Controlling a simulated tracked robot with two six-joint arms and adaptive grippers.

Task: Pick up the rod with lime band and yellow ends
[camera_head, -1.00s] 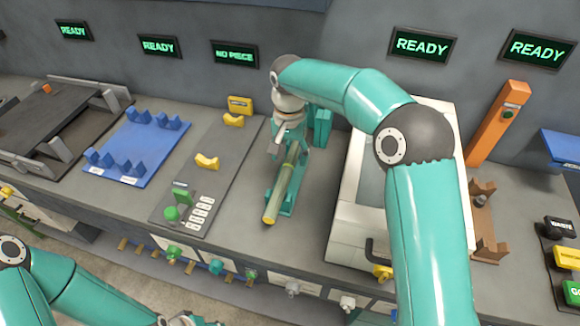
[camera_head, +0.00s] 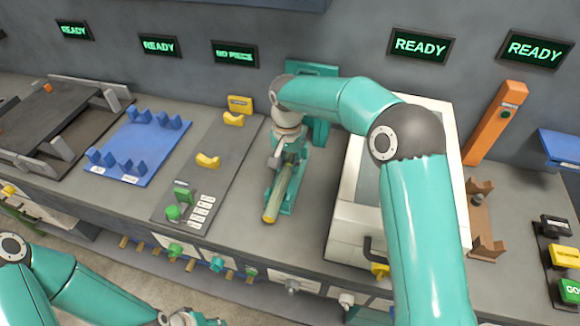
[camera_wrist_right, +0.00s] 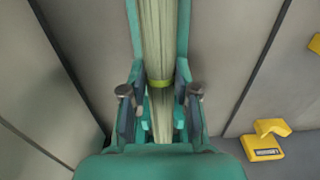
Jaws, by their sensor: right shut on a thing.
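The rod (camera_head: 275,203) is pale green-grey with a yellow near end. It lies along a teal stand (camera_head: 295,195) on the bench, and its far part is hidden by my right gripper. In the right wrist view the rod (camera_wrist_right: 158,35) runs between the fingers, with its lime band (camera_wrist_right: 159,84) near the fingertips. My right gripper (camera_head: 284,163) is over the rod and shut on it; the fingers also show in the wrist view (camera_wrist_right: 159,100). My left gripper (camera_head: 190,319) is at the bottom edge, mostly cut off, apart from the rod.
A grey panel with yellow cradles (camera_head: 208,160) and a green knob is left of the rod. A blue plate with cradles (camera_head: 140,150) lies farther left. A white machine (camera_head: 345,215) stands close on the right. A brown rack (camera_head: 487,247) is beyond it.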

